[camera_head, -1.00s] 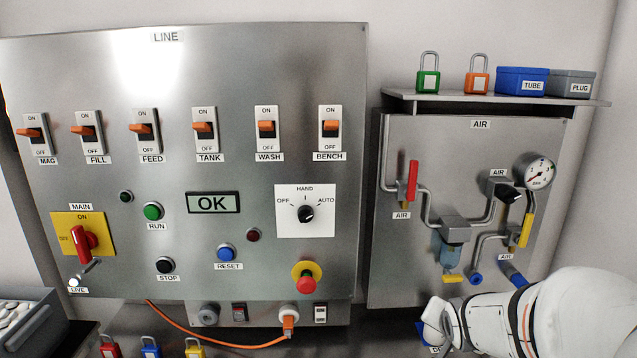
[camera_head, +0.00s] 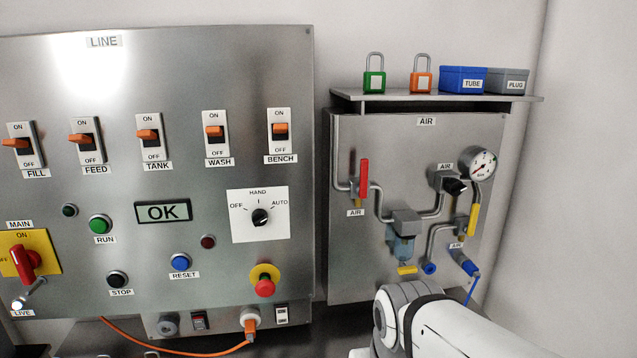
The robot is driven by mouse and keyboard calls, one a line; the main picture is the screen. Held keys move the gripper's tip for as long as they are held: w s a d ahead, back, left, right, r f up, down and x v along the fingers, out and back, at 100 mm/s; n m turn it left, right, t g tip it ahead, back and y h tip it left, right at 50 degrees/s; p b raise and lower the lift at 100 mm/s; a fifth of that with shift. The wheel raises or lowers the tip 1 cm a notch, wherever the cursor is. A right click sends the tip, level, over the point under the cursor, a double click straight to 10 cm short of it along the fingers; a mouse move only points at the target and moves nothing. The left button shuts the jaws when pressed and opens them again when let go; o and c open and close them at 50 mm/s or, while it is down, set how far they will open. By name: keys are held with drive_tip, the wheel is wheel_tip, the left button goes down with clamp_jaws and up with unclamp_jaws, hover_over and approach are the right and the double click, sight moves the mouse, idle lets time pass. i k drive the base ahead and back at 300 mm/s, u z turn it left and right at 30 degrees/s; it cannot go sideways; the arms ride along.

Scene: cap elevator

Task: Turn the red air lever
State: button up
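The red air lever (camera_head: 364,178) points straight up on the left pipe of the AIR panel (camera_head: 345,262). Its AIR label sits just below it. My white arm comes in from the lower right, below the panel. Its fingers do not show, so I cannot see whether the gripper is open. No part of my arm touches the lever in this view.
A yellow lever (camera_head: 473,220), a black knob (camera_head: 455,186) and a gauge (camera_head: 481,163) sit right of the red lever. A filter bowl (camera_head: 402,247) hangs between. The shelf (camera_head: 430,101) above holds padlocks and boxes. The LINE panel (camera_head: 225,75) stands left.

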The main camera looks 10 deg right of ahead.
sight(361, 191)
drive_tip(key=z, duration=0.85)
drive_tip(key=k, duration=1.05)
drive_tip(key=u, duration=0.8)
drive_tip(key=i, duration=1)
